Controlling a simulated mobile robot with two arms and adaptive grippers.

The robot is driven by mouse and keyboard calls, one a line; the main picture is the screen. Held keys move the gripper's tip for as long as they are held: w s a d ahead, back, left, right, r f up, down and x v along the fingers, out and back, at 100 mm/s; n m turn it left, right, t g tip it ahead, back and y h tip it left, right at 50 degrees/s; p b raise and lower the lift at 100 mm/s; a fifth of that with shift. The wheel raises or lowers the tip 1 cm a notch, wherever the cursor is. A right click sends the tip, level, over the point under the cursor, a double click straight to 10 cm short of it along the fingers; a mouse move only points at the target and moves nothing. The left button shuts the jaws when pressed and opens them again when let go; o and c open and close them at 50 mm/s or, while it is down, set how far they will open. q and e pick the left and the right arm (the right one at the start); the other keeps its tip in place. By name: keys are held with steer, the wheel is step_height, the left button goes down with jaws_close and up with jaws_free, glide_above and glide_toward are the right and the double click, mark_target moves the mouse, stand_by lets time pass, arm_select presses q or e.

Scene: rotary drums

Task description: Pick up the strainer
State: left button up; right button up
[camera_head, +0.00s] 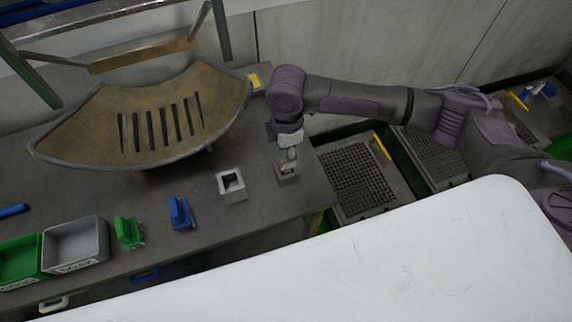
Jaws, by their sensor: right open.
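No object is clearly recognisable as a strainer. A large brown curved piece with several slots (160,112) stands at the back left of the dark table (190,245). A small grey block (288,174) sits near the table's right end. My right gripper (289,153) points down right above this block, with its fingers open. Whether the fingers touch the block or something in it is too small to tell. A light grey square block with an opening (232,186) stands just left of it. My left gripper is not in view.
A blue clamp-like piece (180,213), a green one (128,233), a grey bin (76,244) and a green bin (20,262) line the table's front left. Dark grated crates (355,180) stand on the floor to the right. A metal frame (130,50) rises behind.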

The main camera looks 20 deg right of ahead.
step_height(320, 180, down, 4)
steer(key=shift+w+f+p, duration=0.1)
steer(key=shift+p, duration=0.5)
jaws_close()
